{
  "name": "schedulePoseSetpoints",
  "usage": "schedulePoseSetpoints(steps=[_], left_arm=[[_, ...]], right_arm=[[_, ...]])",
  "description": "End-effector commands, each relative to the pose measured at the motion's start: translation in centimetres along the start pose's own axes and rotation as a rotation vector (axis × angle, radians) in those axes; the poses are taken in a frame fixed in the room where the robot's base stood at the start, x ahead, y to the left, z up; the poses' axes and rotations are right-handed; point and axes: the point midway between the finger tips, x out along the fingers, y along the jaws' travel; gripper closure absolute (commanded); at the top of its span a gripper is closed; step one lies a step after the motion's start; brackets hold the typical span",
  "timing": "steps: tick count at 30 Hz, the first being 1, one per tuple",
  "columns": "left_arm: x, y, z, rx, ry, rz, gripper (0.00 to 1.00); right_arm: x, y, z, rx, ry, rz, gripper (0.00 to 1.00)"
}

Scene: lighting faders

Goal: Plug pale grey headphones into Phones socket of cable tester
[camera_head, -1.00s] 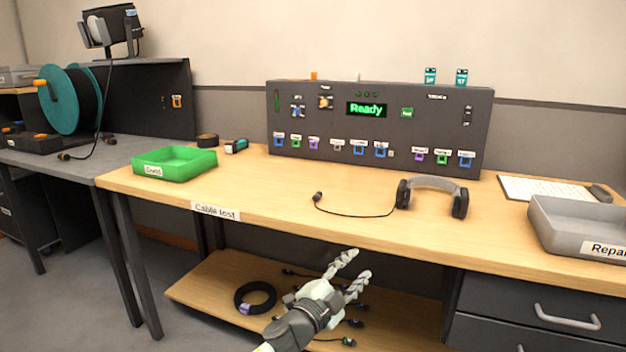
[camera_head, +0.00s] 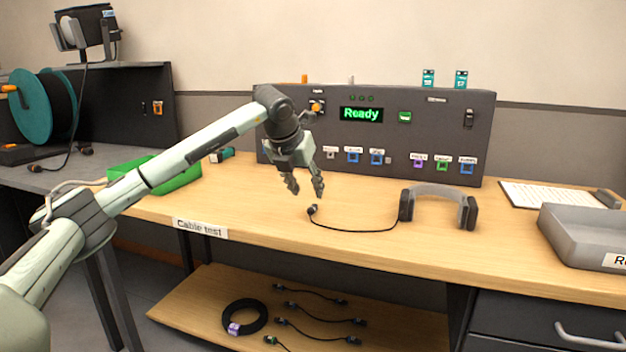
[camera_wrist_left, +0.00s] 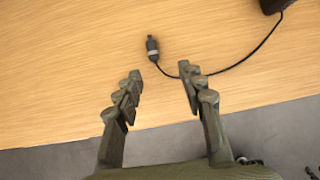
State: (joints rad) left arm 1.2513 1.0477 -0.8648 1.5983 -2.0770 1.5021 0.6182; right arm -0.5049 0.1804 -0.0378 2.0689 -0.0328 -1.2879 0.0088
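The pale grey headphones (camera_head: 437,190) with dark ear cups stand on the bench, right of centre. Their black cable runs left to a dark plug (camera_head: 312,210) lying on the bench top. The plug also shows in the left wrist view (camera_wrist_left: 152,46), beyond the fingertips. The dark cable tester (camera_head: 377,133) stands at the back, its screen reading "Ready". My left arm covers its lower left sockets. I cannot read which socket is Phones. My left gripper (camera_head: 305,192) is open and empty, pointing down just above and behind the plug; its fingers also show in the left wrist view (camera_wrist_left: 158,90).
A green tray (camera_head: 160,180) stands at the left, partly behind my arm. Several cables lie on the lower shelf (camera_head: 190,312). The bench between plug and tester is clear.

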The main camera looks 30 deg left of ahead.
Motion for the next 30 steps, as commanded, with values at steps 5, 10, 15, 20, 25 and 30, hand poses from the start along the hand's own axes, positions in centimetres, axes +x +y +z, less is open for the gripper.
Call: schedulePoseSetpoints(steps=[5,10,15,20,25,30], left_arm=[[0.1,1.1,0.1,-0.006,-0.002,0.034,0.6],[2.1,1.1,0.0,-0.006,0.0,0.033,0.6],[4.6,1.1,0.0,-0.005,0.0,0.03,0.6],[6.7,1.2,0.0,-0.005,0.0,0.03,0.6],[8.0,1.2,0.1,-0.005,-0.001,0.029,0.6],[8.5,1.2,0.2,-0.004,-0.002,0.029,0.6]], right_arm=[[-0.4,-0.1,0.3,0.0,-0.001,0.0,0.6],[-1.8,0.2,0.1,0.0,0.007,0.009,0.6],[-3.8,0.6,0.0,0.0,0.014,0.021,0.6],[-5.2,0.8,-0.1,0.001,0.018,0.029,0.6],[-6.1,0.9,-0.1,0.001,0.021,0.034,0.6],[-6.4,1.0,-0.1,0.002,0.022,0.036,0.6]])
